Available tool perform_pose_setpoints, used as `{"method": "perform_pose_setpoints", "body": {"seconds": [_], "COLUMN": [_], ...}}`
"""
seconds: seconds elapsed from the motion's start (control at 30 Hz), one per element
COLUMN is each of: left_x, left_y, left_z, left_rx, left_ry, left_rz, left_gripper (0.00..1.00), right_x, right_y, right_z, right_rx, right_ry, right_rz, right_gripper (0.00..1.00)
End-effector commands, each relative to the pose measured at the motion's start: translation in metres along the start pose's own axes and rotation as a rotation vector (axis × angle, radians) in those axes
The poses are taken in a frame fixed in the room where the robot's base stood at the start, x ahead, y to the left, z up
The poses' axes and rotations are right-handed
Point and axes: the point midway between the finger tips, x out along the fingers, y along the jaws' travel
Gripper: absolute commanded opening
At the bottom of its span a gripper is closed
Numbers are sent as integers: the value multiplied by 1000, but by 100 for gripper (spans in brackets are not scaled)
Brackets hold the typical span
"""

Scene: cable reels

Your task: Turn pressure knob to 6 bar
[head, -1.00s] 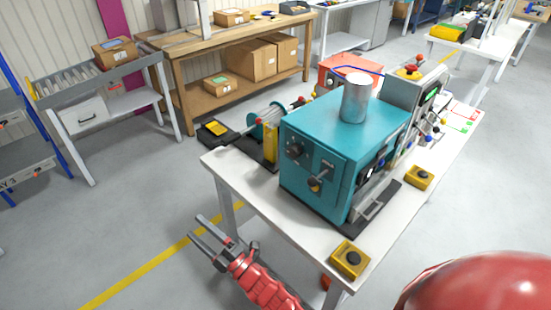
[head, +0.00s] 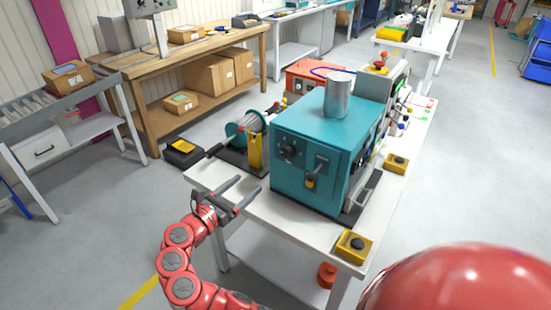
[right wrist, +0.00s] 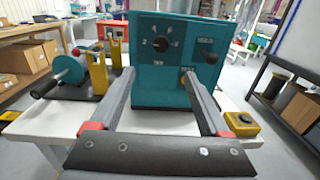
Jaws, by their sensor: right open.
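A teal machine box (head: 325,130) stands on the white table. The knob also shows in the head view (head: 288,150). A second control with a grey-yellow handle (head: 311,180) sits lower right of it. My right gripper (head: 250,185) is open and empty, in front of the box and apart from it. In the right wrist view its fingers (right wrist: 158,72) point at the box, below the knob. My left gripper is not seen.
A cable reel (head: 246,130) with a yellow post (head: 255,152) stands left of the box. Yellow button boxes (head: 351,246) (head: 396,163) sit on the white table (head: 300,232).

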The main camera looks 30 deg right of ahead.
Motion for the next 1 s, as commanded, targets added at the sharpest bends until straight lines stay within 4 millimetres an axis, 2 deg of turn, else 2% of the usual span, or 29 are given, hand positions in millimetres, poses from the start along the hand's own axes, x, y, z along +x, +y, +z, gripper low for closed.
{"method": "perform_pose_setpoints", "body": {"seconds": [0.17,0.7,0.83,1.0], "left_x": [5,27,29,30], "left_y": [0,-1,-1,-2], "left_z": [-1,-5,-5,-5], "left_rx": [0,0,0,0], "left_ry": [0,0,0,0], "left_rz": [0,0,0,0], "left_gripper": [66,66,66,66], "right_x": [20,142,161,171], "right_y": [-3,-2,-3,-2], "right_z": [2,2,0,0], "right_rx": [-5,-3,-6,-3], "right_ry": [0,1,0,0], "right_rz": [-13,-7,-7,-3], "right_gripper": [80,80,80,80]}}
